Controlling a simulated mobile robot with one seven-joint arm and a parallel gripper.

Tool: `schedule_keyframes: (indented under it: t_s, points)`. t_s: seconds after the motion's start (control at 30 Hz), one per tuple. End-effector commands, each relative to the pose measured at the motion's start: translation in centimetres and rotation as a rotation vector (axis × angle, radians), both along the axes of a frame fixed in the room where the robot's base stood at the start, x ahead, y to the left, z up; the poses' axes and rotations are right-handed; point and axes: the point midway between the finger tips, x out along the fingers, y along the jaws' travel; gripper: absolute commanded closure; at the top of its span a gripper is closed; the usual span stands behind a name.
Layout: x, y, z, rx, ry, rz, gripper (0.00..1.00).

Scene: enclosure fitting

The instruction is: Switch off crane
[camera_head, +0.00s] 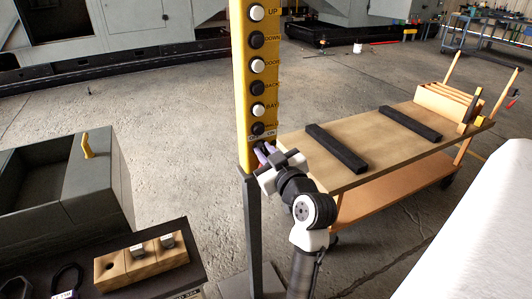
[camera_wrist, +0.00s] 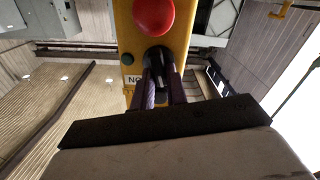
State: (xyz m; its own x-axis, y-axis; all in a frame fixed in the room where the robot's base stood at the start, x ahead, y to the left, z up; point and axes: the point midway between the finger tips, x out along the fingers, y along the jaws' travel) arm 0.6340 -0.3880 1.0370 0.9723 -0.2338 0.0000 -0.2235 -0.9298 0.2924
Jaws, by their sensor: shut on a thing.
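A yellow control panel (camera_head: 243,90) stands upright on a dark post, with a column of black and white buttons labelled UP, DOWN, DOOR, BACK and BAY. My gripper (camera_head: 263,153) is at the panel's lower end, below the lowest buttons. In the wrist view its two purplish fingers (camera_wrist: 160,85) are shut on a black knob (camera_wrist: 157,55) on the yellow face. A white label (camera_wrist: 133,79) is partly hidden by the fingers; the knob's setting cannot be read.
A wooden cart (camera_head: 385,150) with two black bars stands right of the post. A grey open box (camera_head: 60,185) and a dark table with a wooden block (camera_head: 140,262) are at the left. A white surface (camera_head: 480,240) fills the lower right. Bare floor lies behind the panel.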

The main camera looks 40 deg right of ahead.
Motion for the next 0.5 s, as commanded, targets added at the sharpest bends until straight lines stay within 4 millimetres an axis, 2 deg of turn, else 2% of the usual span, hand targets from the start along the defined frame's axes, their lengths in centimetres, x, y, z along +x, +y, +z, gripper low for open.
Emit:
schedule_keyframes:
  t_s: [0.3, 0.5]
  points:
    - [0.05, 0.15, -0.66, -0.12, 0.026, 0.002, 1.0]
    - [0.01, 0.14, -0.41, -0.215, 0.05, -0.001, 1.0]
